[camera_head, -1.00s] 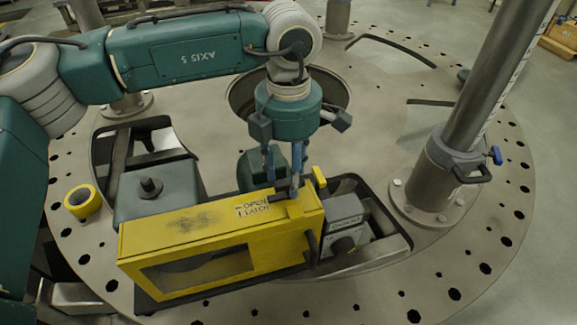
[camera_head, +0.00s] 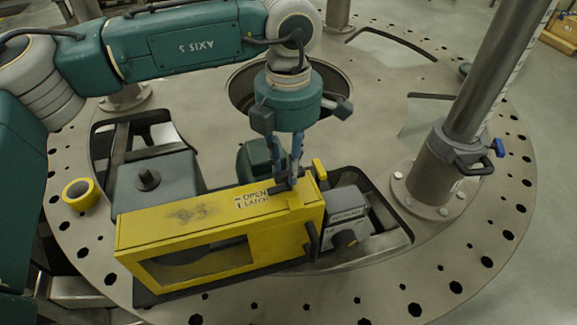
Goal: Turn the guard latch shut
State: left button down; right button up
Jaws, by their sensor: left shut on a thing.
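The yellow guard (camera_head: 215,232) is a box with a window in its front face, standing on the near side of the round turret plate (camera_head: 375,130). Its top carries the words "OPEN" and "LATCH". My left gripper (camera_head: 285,182) points down from above with blue fingers, shut on the guard latch. The fingers hide part of the latch, so its exact angle is hard to tell. My right gripper is not in view.
A grey unit with a dark knob (camera_head: 345,238) sits at the guard's right end. A steel column (camera_head: 440,165) with a clamp and handle stands at right. A yellow tape roll (camera_head: 80,193) lies at left.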

aim_at(287, 172)
pick_arm(q)
jog(key=n+b, duration=0.3)
jog(key=b, duration=0.1)
jog(key=n+b, duration=0.4)
jog(key=b, duration=0.1)
jog(key=shift+a+f+n, duration=0.15)
jog(key=shift+f+n, duration=0.05)
jog(key=shift+n, duration=0.1)
jog(key=n+b, duration=0.4)
jog(key=shift+s+r+n, duration=0.1)
jog(key=shift+s+n, duration=0.05)
jog(key=shift+n, duration=0.15)
jog(key=shift+s+r+n+b, duration=0.1)
jog(key=shift+n+b, duration=0.55)
jog(key=shift+n, duration=0.55)
jog(key=shift+s+r+n+b, duration=0.1)
jog(key=shift+n+b, duration=0.55)
jog(key=shift+n, duration=0.55)
jog(key=shift+w, duration=0.1)
jog(key=c, duration=1.5)
grip_release()
notch_tip(287, 172, up, 12)
